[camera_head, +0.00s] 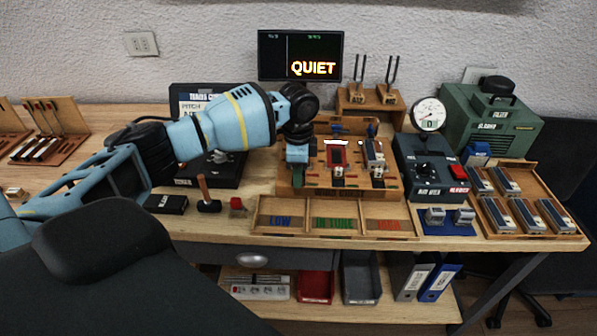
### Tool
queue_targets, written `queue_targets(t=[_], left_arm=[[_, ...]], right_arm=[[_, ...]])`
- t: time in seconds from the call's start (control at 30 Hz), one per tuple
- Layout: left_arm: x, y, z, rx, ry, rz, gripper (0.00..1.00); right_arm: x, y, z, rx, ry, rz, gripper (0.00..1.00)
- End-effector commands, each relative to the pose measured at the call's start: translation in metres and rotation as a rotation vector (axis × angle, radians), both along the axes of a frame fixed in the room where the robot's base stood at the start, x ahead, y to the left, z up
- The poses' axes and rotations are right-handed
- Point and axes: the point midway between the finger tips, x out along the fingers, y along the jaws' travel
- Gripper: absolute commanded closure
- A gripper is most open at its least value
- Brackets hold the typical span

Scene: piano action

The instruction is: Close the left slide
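The wooden action fixture (350,191) stands mid-table, with a red block (336,155) in its middle and a blue-grey piece (374,152) on its right. Small metal fittings sit along its front. My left gripper (297,178) points down over the fixture's left end. It covers most of that end, so the left slide is hidden and I cannot tell how far out it stands or whether I touch it. The fingers are small and dark here, and their gap does not show. My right gripper is not in view.
A three-part tray (332,233) marked LOW, IN TUNE and HIGH lies in front of the fixture. A black control box with a dial (430,165) and a tray of blocks (545,190) stand right.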

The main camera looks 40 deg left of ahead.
Motion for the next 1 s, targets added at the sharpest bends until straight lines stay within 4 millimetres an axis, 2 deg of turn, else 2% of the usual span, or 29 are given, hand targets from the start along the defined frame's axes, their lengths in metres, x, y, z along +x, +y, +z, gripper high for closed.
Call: queue_targets(t=[0.27,0.53,0.83,1.0], left_arm=[[0.0,0.0,-0.001,0.0,0.0,0.0,0.65],[0.0,0.0,-0.001,0.0,0.0,0.0,1.0],[0.001,0.0,-0.002,0.0,0.0,0.0,1.0],[0.016,0.008,-0.005,0.0,0.001,0.002,1.0]], right_arm=[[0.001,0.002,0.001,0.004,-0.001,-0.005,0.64],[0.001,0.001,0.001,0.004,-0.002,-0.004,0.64],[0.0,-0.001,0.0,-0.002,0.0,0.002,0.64],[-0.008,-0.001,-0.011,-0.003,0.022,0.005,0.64]])
